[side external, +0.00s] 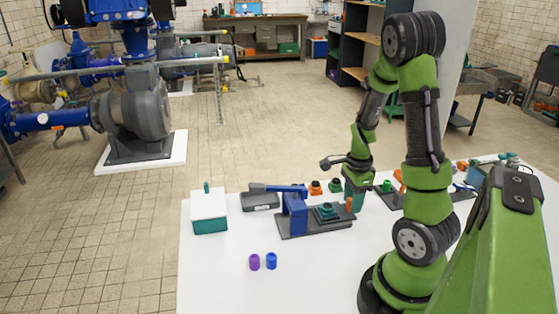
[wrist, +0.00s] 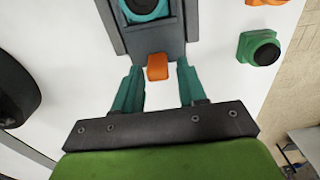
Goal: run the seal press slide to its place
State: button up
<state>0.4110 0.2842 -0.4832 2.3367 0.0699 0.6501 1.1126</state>
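The seal press has a blue post (side external: 294,213) with a blue lever on a dark grey base plate (side external: 318,224). Its slide carries a dark teal block (side external: 326,212), also at the top of the wrist view (wrist: 146,8). An orange tab (side external: 349,204) is at the slide's right end; it also shows in the wrist view (wrist: 157,67). My gripper (side external: 352,196) points down at that end. In the wrist view its teal fingers (wrist: 159,78) stand on either side of the orange tab, with gaps to it. The gripper is open and holds nothing.
A white and teal box (side external: 209,212) and a grey case (side external: 260,199) stand left of the press. Purple (side external: 255,262) and blue (side external: 271,261) cylinders stand in front. Orange (side external: 315,188) and green (side external: 335,185) parts are behind. The table's front left is clear.

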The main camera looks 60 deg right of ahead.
jog(key=shift+o, duration=0.4)
jog(key=shift+w+a, duration=0.1)
jog(key=shift+r, duration=0.3)
notch_tip(320, 180, up, 16)
jog(key=shift+r, duration=0.15)
